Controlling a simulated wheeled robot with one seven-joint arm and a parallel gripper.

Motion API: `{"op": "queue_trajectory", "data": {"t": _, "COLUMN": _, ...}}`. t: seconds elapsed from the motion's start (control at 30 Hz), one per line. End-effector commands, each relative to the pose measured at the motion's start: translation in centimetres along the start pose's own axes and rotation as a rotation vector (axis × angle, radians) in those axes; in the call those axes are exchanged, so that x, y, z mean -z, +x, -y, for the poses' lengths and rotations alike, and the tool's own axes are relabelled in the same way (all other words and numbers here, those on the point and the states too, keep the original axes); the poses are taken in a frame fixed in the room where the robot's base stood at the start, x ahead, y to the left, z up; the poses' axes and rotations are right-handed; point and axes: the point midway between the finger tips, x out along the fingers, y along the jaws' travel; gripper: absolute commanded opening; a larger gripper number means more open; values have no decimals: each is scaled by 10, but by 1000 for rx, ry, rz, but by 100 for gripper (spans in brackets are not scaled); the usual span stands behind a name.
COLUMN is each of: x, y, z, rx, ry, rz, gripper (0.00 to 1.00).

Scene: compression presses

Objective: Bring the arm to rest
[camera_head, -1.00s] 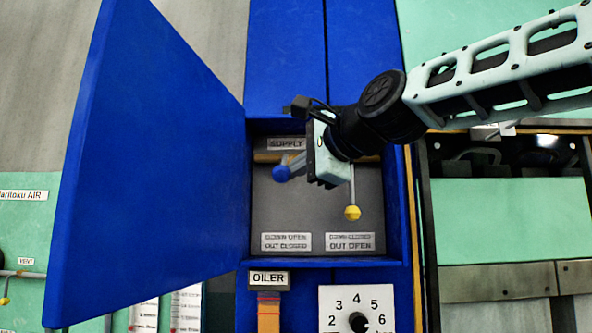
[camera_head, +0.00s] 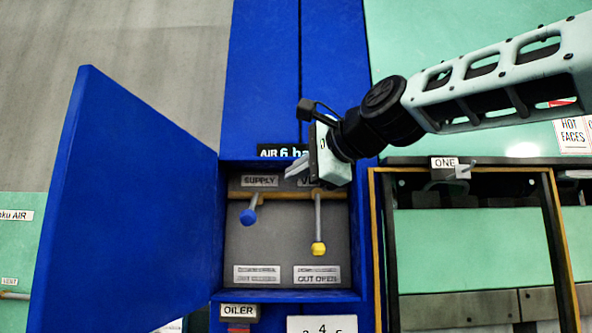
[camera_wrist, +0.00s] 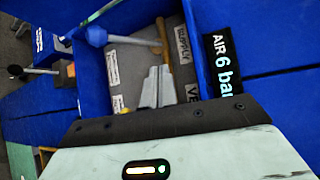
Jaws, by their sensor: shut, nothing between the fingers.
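My gripper (camera_head: 300,173) is in front of the upper part of an open blue cabinet (camera_head: 288,296), just right of the SUPPLY label (camera_head: 259,181). Its fingers are together and hold nothing; they also show in the wrist view (camera_wrist: 158,86), pointing into the cabinet. Inside, a lever with a blue ball (camera_head: 248,217) hangs at the left, tilted a little. A lever with a yellow ball (camera_head: 318,248) hangs straight down at the right. My gripper looks apart from both levers. It partly hides the label above the yellow lever.
The blue cabinet door (camera_head: 125,205) stands wide open to the left. A black AIR display (camera_head: 268,151) is above the cabinet, partly behind my gripper. An OILER label (camera_head: 239,310) is below. A press frame marked ONE (camera_head: 444,162) stands at the right, under my arm.

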Motion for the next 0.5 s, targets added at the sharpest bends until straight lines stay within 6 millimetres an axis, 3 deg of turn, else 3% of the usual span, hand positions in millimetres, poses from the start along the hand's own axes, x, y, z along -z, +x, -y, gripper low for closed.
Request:
{"op": "queue_trajectory", "data": {"t": 0.37, "x": 0, "y": 1, "z": -3, "rx": -4, "ry": -2, "rz": 0, "gripper": 0}}
{"op": "queue_trajectory", "data": {"t": 0.47, "x": 0, "y": 5, "z": -23, "rx": -35, "ry": -33, "rz": 2, "gripper": 0}}
{"op": "queue_trajectory", "data": {"t": 0.5, "x": 0, "y": 9, "z": -39, "rx": -61, "ry": -59, "rz": 4, "gripper": 0}}
